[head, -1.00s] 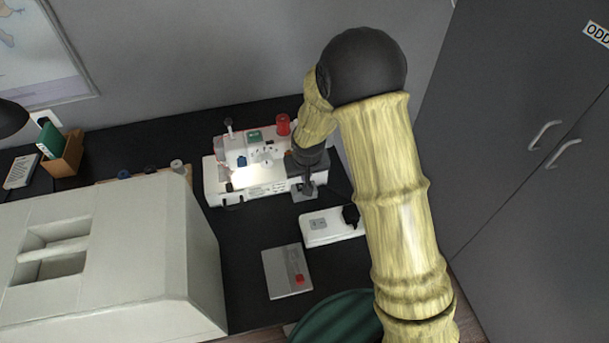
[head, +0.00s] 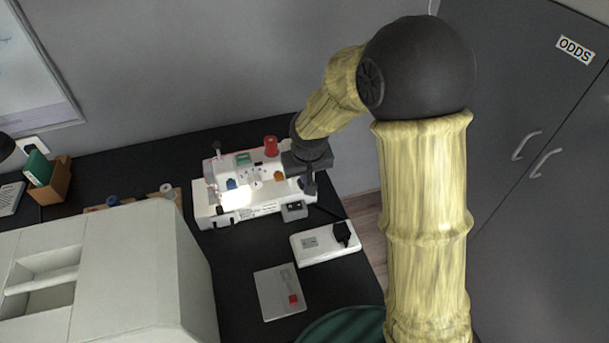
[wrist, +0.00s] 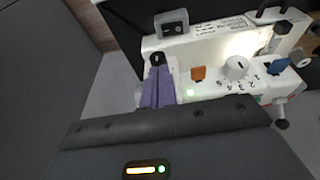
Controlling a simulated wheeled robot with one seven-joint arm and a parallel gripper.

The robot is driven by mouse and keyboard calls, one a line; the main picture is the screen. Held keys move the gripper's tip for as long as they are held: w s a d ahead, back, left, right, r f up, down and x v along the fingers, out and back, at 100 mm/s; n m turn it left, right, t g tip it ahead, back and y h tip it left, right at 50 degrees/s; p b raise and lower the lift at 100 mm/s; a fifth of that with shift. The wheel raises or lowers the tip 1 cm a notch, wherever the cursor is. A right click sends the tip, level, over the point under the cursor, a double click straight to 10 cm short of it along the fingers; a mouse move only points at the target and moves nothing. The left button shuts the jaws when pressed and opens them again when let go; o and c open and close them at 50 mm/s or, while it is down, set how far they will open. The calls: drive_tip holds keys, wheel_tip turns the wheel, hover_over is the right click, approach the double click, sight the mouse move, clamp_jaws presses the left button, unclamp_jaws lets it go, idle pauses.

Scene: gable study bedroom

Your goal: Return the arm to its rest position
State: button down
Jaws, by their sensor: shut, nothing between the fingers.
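My arm reaches up from the lower right and bends down at a black elbow joint. My gripper (head: 309,186) hangs at the right end of a white machine (head: 262,209) with knobs and a lit lamp. In the wrist view, the purple fingers of my gripper (wrist: 157,61) are together, with nothing held. The white machine (wrist: 212,40) fills the upper right there, with an orange button and a white dial near the fingers. I cannot tell whether the fingers touch the machine.
A white power strip (head: 325,246) with a black plug and a grey plate with a red button (head: 278,296) lie on the black desk (head: 235,262). A large pale box (head: 145,265) stands at left. A dark cabinet (head: 545,190) stands at right.

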drive_tip(key=s+d+r+m+p, duration=0.1)
drive_tip(key=s+d+r+p, duration=0.2)
drive_tip(key=s+d+r, duration=0.2)
drive_tip(key=s+d+r+m+p, duration=0.2)
drive_tip(key=s+d+r, duration=0.3)
drive_tip(key=s+d, duration=0.6)
drive_tip(key=shift+m+g+h+p, duration=0.3)
drive_tip(key=shift+g+p, duration=0.1)
drive_tip(key=shift+p, duration=0.2)
drive_tip(key=shift+w+a, duration=0.1)
drive_tip(key=shift+w, duration=0.15)
drive_tip(key=shift+s+a, duration=0.1)
drive_tip(key=shift+s, duration=0.05)
drive_tip(key=shift+s, duration=0.1)
idle(1.3)
